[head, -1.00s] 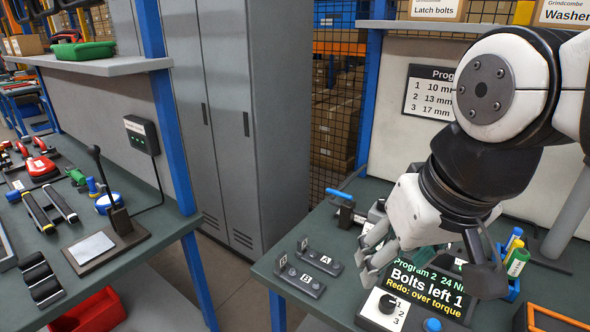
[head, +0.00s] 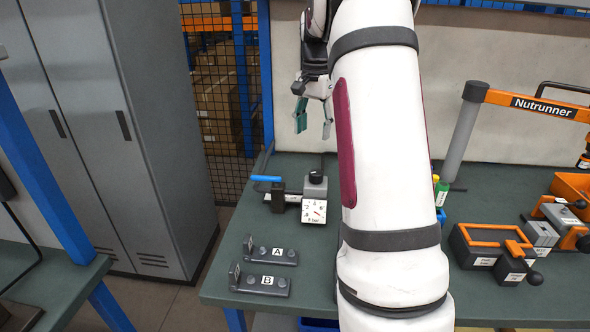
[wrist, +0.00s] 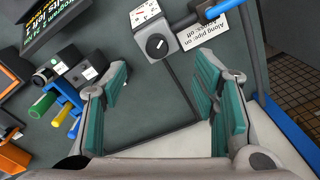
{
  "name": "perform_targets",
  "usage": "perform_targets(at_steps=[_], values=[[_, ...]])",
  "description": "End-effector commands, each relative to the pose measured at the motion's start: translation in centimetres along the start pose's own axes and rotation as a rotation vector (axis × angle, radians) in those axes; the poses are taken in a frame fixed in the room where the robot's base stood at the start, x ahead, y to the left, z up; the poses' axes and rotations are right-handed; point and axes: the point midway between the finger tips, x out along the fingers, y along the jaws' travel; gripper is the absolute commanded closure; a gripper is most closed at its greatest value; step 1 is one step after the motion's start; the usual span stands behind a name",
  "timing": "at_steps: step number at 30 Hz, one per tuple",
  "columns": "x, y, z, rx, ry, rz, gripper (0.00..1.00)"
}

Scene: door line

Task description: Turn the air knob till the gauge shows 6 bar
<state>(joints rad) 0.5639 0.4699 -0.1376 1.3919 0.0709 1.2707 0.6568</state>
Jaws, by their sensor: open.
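The air knob (head: 316,176) is a black knob on top of a regulator at the back of the green bench. In the wrist view the knob (wrist: 156,44) has a pale mark and sits on a grey block. The white gauge (head: 314,211) faces front, with a red needle; its reading is too small to tell surely. The gauge also shows at the top of the wrist view (wrist: 143,12). My gripper (head: 313,118) is open and empty, above and apart from the knob. Its green-padded fingers show wide apart in the wrist view (wrist: 163,98). My arm hides the bench centre.
A blue valve handle (head: 266,178) is left of the regulator on its pipe. Brackets A (head: 271,252) and B (head: 261,281) lie at the bench front left. Orange-trimmed trays (head: 490,247) stand right. A grey locker (head: 120,130) is left. Bench around the brackets is clear.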

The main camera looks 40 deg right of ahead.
Motion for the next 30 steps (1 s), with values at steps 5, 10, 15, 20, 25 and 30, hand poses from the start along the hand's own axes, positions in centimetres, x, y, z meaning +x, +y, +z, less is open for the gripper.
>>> perform_targets(at_steps=[5,10,15,20,25,30], values=[[1.5,0.2,-2.0,0.054,-0.007,0.013,0.45],[3.3,0.3,-2.0,0.058,-0.01,0.016,0.45],[6.4,0.4,-1.9,0.057,-0.01,0.016,0.45],[9.6,0.4,-1.9,0.056,-0.01,0.016,0.45],[12.5,0.4,-1.9,0.056,-0.009,0.015,0.45],[14.4,0.4,-1.9,0.056,-0.008,0.014,0.45]])
